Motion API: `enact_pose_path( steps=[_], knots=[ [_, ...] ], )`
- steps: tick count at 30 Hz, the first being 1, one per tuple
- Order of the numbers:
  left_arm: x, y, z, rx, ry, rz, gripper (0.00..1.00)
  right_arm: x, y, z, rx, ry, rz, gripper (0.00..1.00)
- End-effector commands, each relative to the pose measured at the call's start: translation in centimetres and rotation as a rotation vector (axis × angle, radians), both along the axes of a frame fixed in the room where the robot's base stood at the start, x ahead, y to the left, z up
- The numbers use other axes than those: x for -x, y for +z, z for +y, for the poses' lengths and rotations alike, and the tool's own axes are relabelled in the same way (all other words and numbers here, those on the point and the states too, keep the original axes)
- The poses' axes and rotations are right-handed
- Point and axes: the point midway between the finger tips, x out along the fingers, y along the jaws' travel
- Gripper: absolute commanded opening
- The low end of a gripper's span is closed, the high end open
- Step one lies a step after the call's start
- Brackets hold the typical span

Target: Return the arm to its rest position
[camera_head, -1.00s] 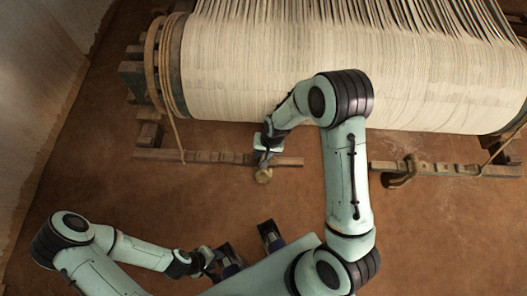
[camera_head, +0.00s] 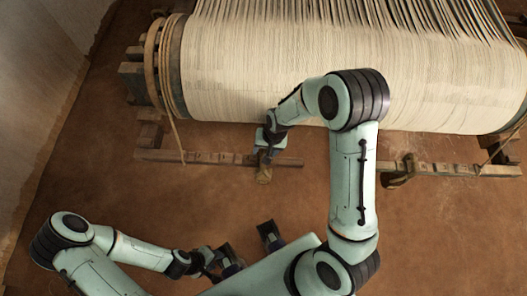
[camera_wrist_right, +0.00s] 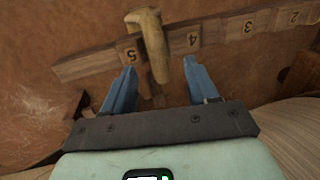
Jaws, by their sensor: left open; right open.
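My right gripper (camera_head: 264,157) is at the notched wooden bar in front of the loom's cloth roll. In the right wrist view its two blue fingers (camera_wrist_right: 160,88) are spread apart. A pale wooden handle (camera_wrist_right: 148,36) lies across the numbered bar (camera_wrist_right: 222,37), beside the 5 and 4 marks, with its lower end between the fingers. I cannot tell whether a finger touches it. The handle's end also shows below the gripper in the head view (camera_head: 264,176). My left gripper (camera_head: 222,262) is low in the head view, open, away from the loom and partly hard to make out.
The large cloth roll (camera_head: 350,70) on its wooden frame stands close behind my right forearm. A second wooden bar (camera_head: 440,169) lies to the right. Brown floor (camera_head: 130,190) in front of the loom is clear. A pale wall (camera_head: 45,70) is at the left.

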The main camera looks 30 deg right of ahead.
Motion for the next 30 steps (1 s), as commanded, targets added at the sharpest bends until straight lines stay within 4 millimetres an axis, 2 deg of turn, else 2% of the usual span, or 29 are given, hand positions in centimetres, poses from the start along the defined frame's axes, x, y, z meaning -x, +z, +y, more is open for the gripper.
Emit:
enact_pose_path(
  steps=[1, 6, 12, 18, 30],
  knots=[
    [-0.1, 0.4, 0.0, 0.0, 0.0, -0.001, 0.43, -0.1, 1.6, -0.1, -0.001, 0.001, -0.007, 0.58],
    [-0.3, 1.0, 0.0, 0.0, 0.0, -0.004, 0.43, 0.3, 5.4, -0.8, -0.002, 0.001, -0.008, 0.58],
    [-0.5, 1.6, 0.0, 0.0, 0.0, -0.007, 0.43, 0.7, 8.4, -1.3, -0.001, 0.001, -0.006, 0.58],
    [-0.6, 1.7, 0.0, 0.0, 0.0, -0.007, 0.43, 0.9, 9.4, -1.5, -0.001, 0.001, -0.003, 0.58],
    [-0.6, 1.7, 0.0, 0.0, 0.0, -0.007, 0.43, 0.9, 9.4, -1.5, -0.001, 0.001, -0.003, 0.58]
  ],
)
